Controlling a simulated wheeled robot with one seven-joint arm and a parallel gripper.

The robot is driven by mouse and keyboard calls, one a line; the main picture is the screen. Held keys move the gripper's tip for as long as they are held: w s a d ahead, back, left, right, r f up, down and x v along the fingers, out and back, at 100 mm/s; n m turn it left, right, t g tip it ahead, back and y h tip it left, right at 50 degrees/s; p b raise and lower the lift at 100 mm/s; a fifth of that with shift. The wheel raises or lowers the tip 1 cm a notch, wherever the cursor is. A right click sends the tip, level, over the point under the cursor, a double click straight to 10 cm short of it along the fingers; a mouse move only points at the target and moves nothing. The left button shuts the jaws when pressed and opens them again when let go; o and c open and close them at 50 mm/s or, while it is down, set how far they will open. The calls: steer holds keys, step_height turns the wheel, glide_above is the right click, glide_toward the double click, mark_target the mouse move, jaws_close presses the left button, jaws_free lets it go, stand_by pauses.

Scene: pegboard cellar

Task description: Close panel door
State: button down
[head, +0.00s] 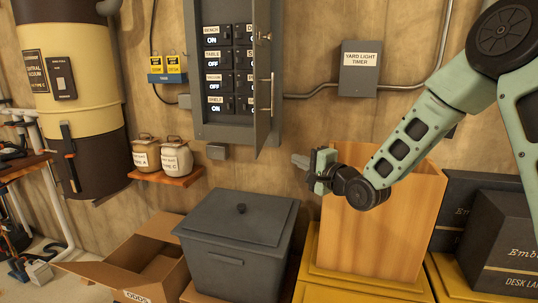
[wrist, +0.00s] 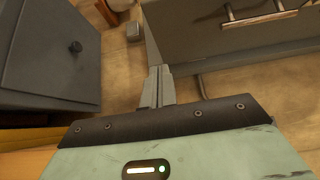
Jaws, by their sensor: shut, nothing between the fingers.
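The grey electrical panel (head: 197,75) is on the wooden wall, with rows of labelled switches inside. Its door (head: 264,130) stands open, swung out from the right side and seen nearly edge-on, with a bar handle (head: 271,92). My gripper (head: 298,161) is shut and empty, to the lower right of the door in the head view. In the wrist view the closed fingers (wrist: 157,85) point toward the lower edge of a grey door face (wrist: 205,50) with a bar handle (wrist: 260,19). I cannot tell whether they touch it.
A dark lidded bin (head: 240,225) stands below the panel. A tall wooden box (head: 380,235) is under my arm. Two jars (head: 176,158) sit on a small shelf at left. A Yard Light Timer box (head: 359,75) and conduit are on the wall to the right.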

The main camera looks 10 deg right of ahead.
mark_target(260, 149)
steer(key=shift+w+a+p, duration=0.7)
steer(key=shift+w+a, duration=0.4)
steer(key=shift+w, duration=0.3)
steer(key=shift+w+a+p, duration=0.65)
steer(key=shift+w+a, duration=0.5)
steer(key=shift+w, duration=0.25)
steer(key=shift+w+a+p, duration=0.7)
steer(key=shift+w+a, duration=0.4)
steer(key=shift+w, duration=0.3)
